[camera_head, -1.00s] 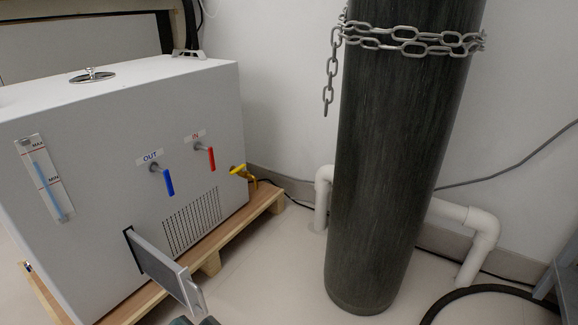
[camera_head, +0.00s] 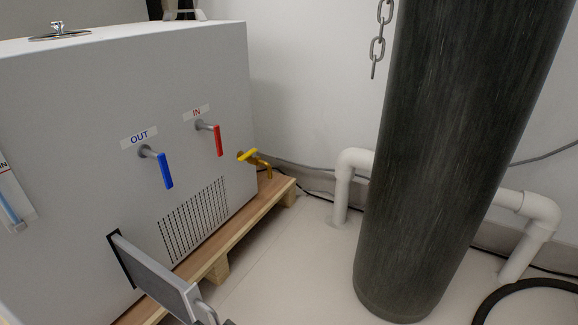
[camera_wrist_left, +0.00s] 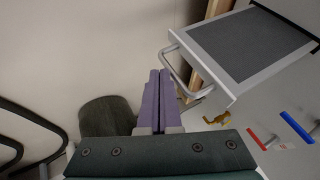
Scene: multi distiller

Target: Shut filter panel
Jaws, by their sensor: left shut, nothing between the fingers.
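The filter panel (camera_head: 158,270) is a flat grey-framed panel sticking out of a slot low on the front of the white distiller box (camera_head: 90,120). It has a metal handle (camera_head: 206,309) on its outer end. In the left wrist view the panel (camera_wrist_left: 250,45) shows its dark mesh face at the upper right, with the curved handle (camera_wrist_left: 181,66) on its near edge. My left gripper (camera_wrist_left: 160,76) has purple fingers pressed together and empty, just left of the handle; I cannot tell whether they touch it. My right gripper is out of view.
The distiller stands on a wooden pallet (camera_head: 222,252). Its front has a blue OUT lever (camera_head: 164,170), a red IN lever (camera_head: 217,140) and a yellow tap (camera_head: 248,156). A dark cylinder (camera_head: 440,170), white pipes (camera_head: 345,185) and a black hose (camera_head: 490,300) stand right. Floor between is clear.

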